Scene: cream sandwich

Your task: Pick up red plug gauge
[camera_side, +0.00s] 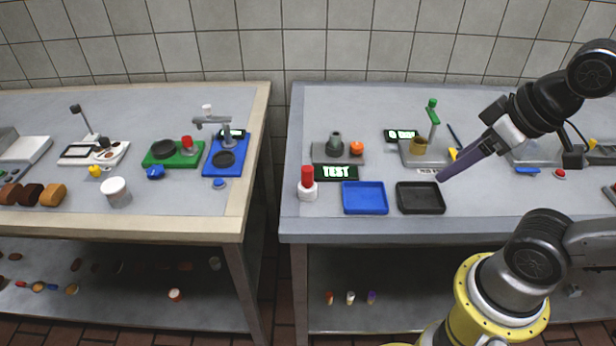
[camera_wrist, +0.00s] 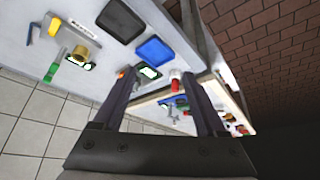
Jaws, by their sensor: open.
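The red plug gauge (camera_side: 307,176) stands upright in a white round holder (camera_side: 307,193) at the left front of the right-hand table. In the wrist view the red gauge (camera_wrist: 175,84) shows small and far off, between my fingers' lines and nearer the right finger. My gripper (camera_side: 440,178) is to the right of the gauge, above and behind the black tray, well apart from it. In the wrist view my gripper (camera_wrist: 158,73) has its two fingers spread, with nothing between them.
A TEST display (camera_side: 336,172) and a grey fixture (camera_side: 335,143) with an orange knob (camera_side: 356,148) stand behind. A gap separates the left table (camera_side: 150,223).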

